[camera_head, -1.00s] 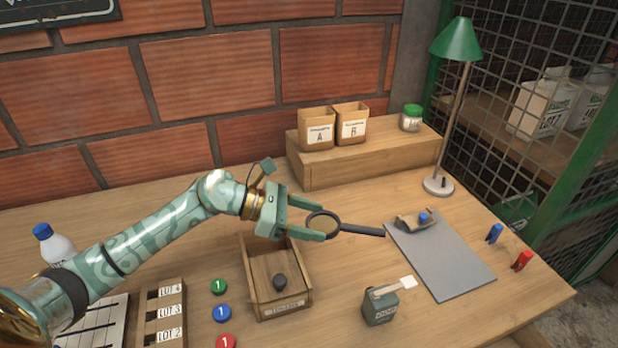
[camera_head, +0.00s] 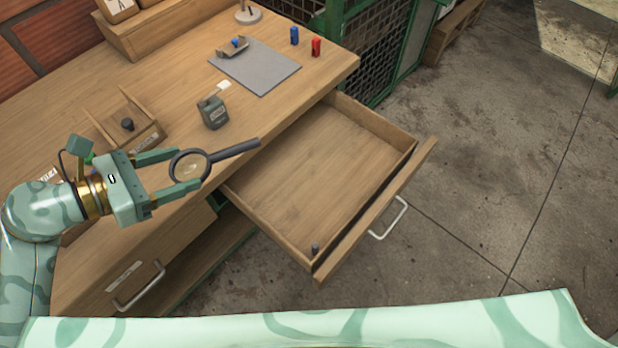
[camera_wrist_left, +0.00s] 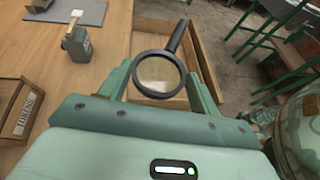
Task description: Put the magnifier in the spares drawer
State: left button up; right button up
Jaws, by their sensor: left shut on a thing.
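My left gripper (camera_head: 182,172) is shut on the magnifier (camera_head: 236,151), gripping its round rim, with the black handle pointing away to the right. It hangs above the desk's front edge, just left of the open drawer (camera_head: 335,210). The drawer is pulled out and is bare but for a small dark object in its near corner. No label shows on this drawer's front from here. In the left wrist view the magnifier (camera_wrist_left: 158,74) sits between the fingers (camera_wrist_left: 160,90), its handle reaching over the drawer (camera_wrist_left: 205,62).
A shut drawer (camera_head: 125,280) is below at left. Concrete floor lies right.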

aim_at(315, 147)
jog(key=l+u, duration=0.1)
jog(key=l, duration=0.3)
jog(key=k+l, duration=0.15)
jog(key=l, duration=0.2)
jog(key=k+l+u, duration=0.15)
jog(key=l, duration=0.65)
jog(key=i+l+u, duration=0.1)
jog(key=l, duration=0.5)
jog(key=i+l+u, duration=0.1)
jog(key=l, duration=0.5)
